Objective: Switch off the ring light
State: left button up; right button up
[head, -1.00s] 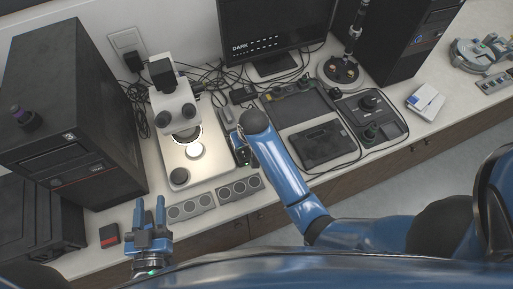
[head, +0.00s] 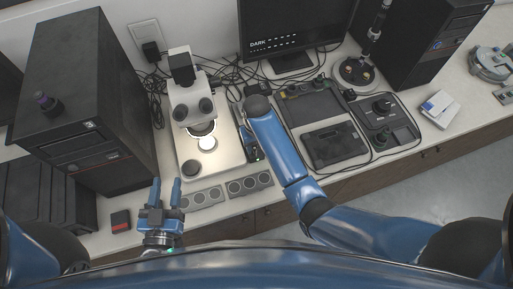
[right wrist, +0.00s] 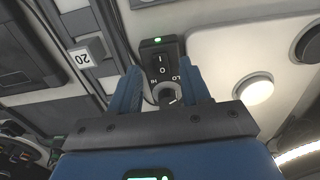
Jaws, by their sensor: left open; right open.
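The microscope (head: 190,95) stands on a pale base plate with a bright round disc (head: 208,143). The ring light (head: 202,128) sits under its head; a bright arc of light (right wrist: 302,152) shows at lower right in the right wrist view. A black control box (right wrist: 160,62) there has a rocker switch (right wrist: 162,67) marked I and O, a lit green lamp and a knob (right wrist: 167,93) marked LO and HI. My right gripper (right wrist: 168,82) is open, its fingers either side of the knob; contact is unclear. My left gripper (head: 165,193) is open and empty near the front edge.
Grey blocks with round sockets (head: 202,199) lie in front of the microscope. A black tower (head: 85,110) stands at left, with a red-and-black box (head: 120,220) nearby. A monitor (head: 290,30) reading DARK and cables are behind. A tablet-like device (head: 334,145) lies right of my right arm.

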aim_at(255, 150)
jog(key=shift+f, duration=1.65)
jog(key=shift+c, duration=0.2)
